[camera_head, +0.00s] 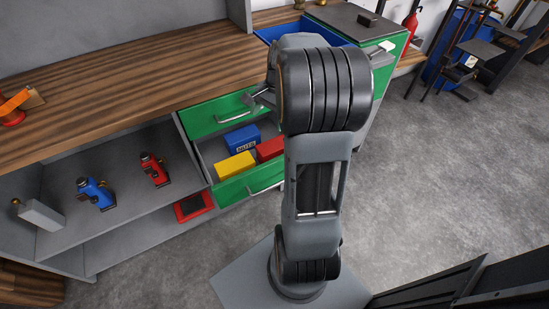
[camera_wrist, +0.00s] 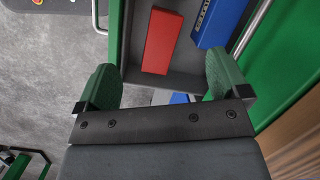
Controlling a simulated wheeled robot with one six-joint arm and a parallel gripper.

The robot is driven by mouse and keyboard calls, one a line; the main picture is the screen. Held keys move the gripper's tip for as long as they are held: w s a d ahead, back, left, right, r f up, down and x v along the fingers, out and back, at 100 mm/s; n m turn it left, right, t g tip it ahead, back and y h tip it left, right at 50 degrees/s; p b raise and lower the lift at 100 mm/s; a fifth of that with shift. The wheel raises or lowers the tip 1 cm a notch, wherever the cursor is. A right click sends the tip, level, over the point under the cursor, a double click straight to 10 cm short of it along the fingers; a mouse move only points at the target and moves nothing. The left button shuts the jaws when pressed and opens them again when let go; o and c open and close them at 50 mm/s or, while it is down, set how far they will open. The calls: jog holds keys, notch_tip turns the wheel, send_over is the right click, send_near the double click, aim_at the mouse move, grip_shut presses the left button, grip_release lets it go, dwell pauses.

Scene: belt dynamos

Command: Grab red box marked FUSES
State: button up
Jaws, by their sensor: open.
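A red box (camera_head: 270,149) lies in an open green-fronted drawer (camera_head: 250,182), partly hidden behind my arm in the head view. In the wrist view a plain red box face (camera_wrist: 160,42) shows in a grey drawer, ahead of my gripper (camera_wrist: 160,72). No lettering is readable on it. My gripper is open, with its two green fingers apart and nothing held between them. The red box is beyond the fingertips, roughly in line with the gap. In the head view my gripper is mostly hidden behind my arm.
A blue drawer (camera_head: 300,30) stands open behind my arm. The grey floor (camera_head: 430,170) at right is clear.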

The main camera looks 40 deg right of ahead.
aim_at(277, 143)
jog(key=d+f+m, duration=0.1)
jog(key=d+f, duration=0.1)
jog(key=d+f+m+y+b, duration=0.1)
jog(key=d+f+m, duration=0.1)
jog(key=d, duration=0.1)
jog(key=d+f+m+b, duration=0.1)
jog(key=d+f, duration=0.1)
jog(key=d, duration=0.1)
jog(key=shift+w+f+m, duration=0.2)
jog(key=shift+f+m, duration=0.1)
jog(key=shift+m, duration=0.1)
jog(key=shift+y, duration=0.3)
jog(key=b+x, duration=0.2)
jog(key=x, duration=0.4)
jog(key=shift+f, duration=0.35)
jog(key=shift+w+b+x, duration=0.1)
jog(key=shift+b+x, duration=0.55)
jog(key=shift+x, duration=0.95)
jog(key=shift+w+b+x, duration=0.15)
jog(key=shift+b+x, duration=0.45)
jog(key=shift+x, duration=0.95)
jog(key=shift+f, duration=0.2)
jog(key=shift+r, duration=0.1)
jog(key=c, duration=1.5)
